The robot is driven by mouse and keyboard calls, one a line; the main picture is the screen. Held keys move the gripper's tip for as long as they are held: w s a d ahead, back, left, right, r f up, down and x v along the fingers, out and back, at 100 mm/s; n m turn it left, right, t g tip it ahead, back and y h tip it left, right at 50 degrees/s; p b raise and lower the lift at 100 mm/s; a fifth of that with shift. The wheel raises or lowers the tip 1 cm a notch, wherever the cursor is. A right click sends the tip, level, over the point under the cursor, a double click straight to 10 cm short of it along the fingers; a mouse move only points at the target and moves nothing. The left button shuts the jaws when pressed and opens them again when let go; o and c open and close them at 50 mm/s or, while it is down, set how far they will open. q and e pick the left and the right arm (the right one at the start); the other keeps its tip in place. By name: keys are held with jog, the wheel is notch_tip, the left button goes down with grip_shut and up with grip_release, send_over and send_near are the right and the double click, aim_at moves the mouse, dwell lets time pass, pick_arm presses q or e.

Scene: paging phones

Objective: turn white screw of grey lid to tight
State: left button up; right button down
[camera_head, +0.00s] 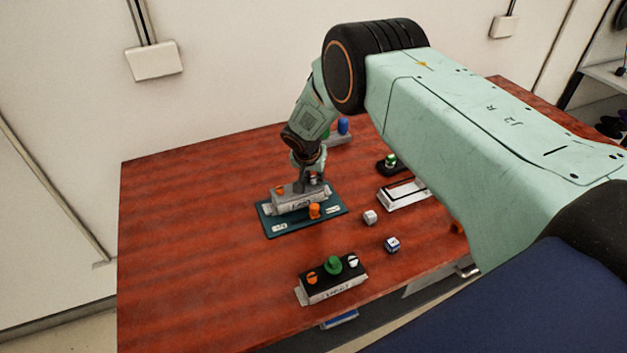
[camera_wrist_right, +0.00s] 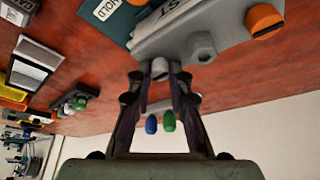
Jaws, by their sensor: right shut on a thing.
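The grey lid (camera_head: 293,203) tops a small labelled box on a teal mat (camera_head: 268,222); it also shows upside down in the wrist view (camera_wrist_right: 185,25). An orange screw (camera_wrist_right: 264,20) is at one end and a grey hexagonal knob (camera_wrist_right: 202,47) in the middle. My right gripper (camera_head: 313,179) reaches down over the lid's far right end. In the wrist view its fingertips (camera_wrist_right: 161,72) are closed around the pale white screw (camera_wrist_right: 160,67), which they partly hide. The screw's slot angle cannot be seen. My left gripper is not in view.
A loose orange knob (camera_head: 314,211) is on the mat's front part. A black-topped box (camera_head: 333,281) with orange, green and white knobs stands nearer. Two small dice-like cubes (camera_head: 369,217) (camera_head: 392,244) and a white tray (camera_head: 402,193) lie to the right. The table's left side is clear.

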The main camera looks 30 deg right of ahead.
jog(key=shift+w+f+m+b, duration=0.15)
jog(key=shift+f+m+b, duration=0.05)
jog(key=shift+m+b, duration=0.45)
jog(key=shift+r+g, duration=0.15)
jog(key=shift+g, duration=0.15)
jog(key=c, duration=1.6)
grip_release()
jog(key=o, duration=0.4)
